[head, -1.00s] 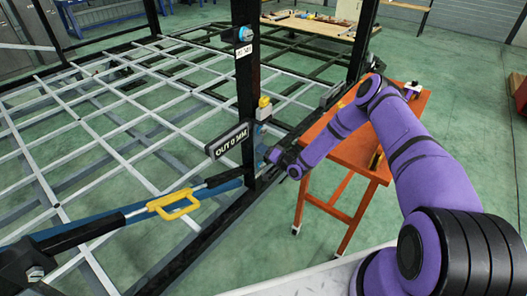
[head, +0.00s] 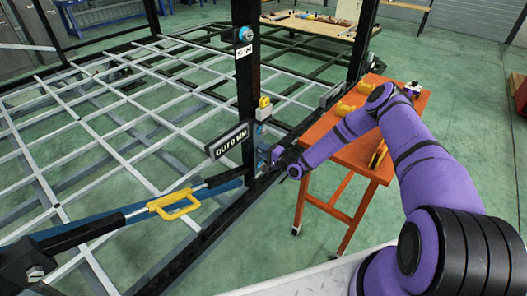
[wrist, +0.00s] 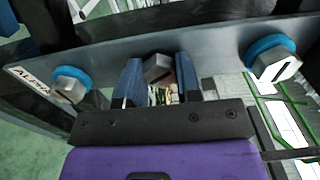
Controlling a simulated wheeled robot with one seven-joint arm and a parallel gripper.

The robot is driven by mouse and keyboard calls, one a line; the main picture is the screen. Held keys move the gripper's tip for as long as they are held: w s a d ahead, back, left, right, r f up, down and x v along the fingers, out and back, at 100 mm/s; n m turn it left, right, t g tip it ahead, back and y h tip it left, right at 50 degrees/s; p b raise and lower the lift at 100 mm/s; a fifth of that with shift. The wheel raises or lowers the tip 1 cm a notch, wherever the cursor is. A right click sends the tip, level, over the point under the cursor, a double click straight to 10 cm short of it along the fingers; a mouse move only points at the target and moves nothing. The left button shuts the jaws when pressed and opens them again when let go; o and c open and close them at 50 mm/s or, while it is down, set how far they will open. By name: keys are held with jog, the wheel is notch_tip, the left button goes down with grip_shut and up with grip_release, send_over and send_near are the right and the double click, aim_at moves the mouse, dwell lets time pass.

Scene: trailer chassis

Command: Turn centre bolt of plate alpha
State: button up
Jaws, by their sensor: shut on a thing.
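Plate alpha (wrist: 215,48) is a grey bar crossing the wrist view, with an ALPHA label (wrist: 28,80) at its left end. Its centre bolt (wrist: 157,68) has a grey head and sits between the two dark blue fingers of my gripper (wrist: 158,80). The gripper is shut on that head, and the fingers hide its sides. One bolt with a blue ring (wrist: 70,84) is to the left and another slotted one with a blue ring (wrist: 271,62) is to the right. In the head view my gripper (head: 274,156) is at the black post, where the bolt is too small to make out.
A sign reading OUT 0 MM (head: 229,141) and a yellow-topped part (head: 264,106) are close to the gripper on the black post (head: 247,80). A yellow-handled strut (head: 173,204) is at the left. An orange cart (head: 350,150) stands under my arm. Green floor is open at the right.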

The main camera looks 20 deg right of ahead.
jog(key=shift+d+f, duration=0.15)
jog(key=o, duration=0.9)
jog(key=v, duration=1)
jog(key=shift+s+d, duration=0.2)
jog(key=shift+s, duration=0.15)
